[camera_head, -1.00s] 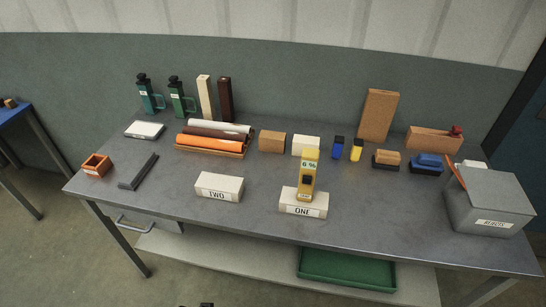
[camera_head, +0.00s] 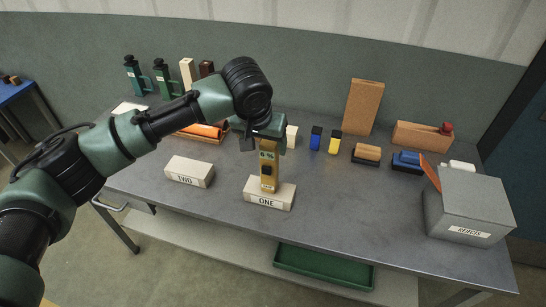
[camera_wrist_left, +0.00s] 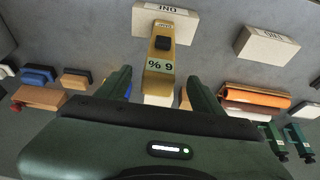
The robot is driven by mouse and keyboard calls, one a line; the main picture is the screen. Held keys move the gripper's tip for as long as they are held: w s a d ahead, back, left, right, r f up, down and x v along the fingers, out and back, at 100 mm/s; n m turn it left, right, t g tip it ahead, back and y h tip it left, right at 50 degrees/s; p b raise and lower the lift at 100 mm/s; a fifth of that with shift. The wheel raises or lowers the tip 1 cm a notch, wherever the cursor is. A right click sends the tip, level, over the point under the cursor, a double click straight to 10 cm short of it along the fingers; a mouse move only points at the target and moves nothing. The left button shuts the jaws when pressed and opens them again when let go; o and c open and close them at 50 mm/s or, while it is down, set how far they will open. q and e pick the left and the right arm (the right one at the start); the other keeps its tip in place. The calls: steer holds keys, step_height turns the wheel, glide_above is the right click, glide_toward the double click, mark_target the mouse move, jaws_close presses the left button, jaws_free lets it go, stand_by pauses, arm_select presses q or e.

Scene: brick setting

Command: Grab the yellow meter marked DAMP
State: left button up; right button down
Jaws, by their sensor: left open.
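The yellow meter (camera_head: 268,172) stands upright at the brick labelled ONE (camera_head: 268,196) near the table's front middle. My right gripper is not in view.
A brick labelled TWO (camera_head: 189,171) stands left of the meter. A grey bin (camera_head: 470,208) is at the right end. Blue and yellow small blocks (camera_head: 325,140), brushes (camera_head: 367,152) and a tall brick (camera_head: 363,107) stand behind. The table front between ONE and the bin is clear.

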mark_target(268, 145)
arm_select(q)
steer(key=shift+w+d+f, duration=0.1)
steer(key=shift+w+d, duration=0.1)
steer(key=shift+w, duration=0.25)
steer(key=shift+w+d+f, duration=0.15)
steer(key=shift+w+f, duration=0.25)
steer(key=shift+f, duration=0.2)
steer(key=shift+f+p, duration=0.55)
steer(key=shift+f, duration=0.05)
steer(key=p+x, duration=0.1)
steer(key=x, duration=0.4)
steer(key=shift+w+r, duration=0.1)
steer(key=shift+d, duration=0.1)
jaws_close()
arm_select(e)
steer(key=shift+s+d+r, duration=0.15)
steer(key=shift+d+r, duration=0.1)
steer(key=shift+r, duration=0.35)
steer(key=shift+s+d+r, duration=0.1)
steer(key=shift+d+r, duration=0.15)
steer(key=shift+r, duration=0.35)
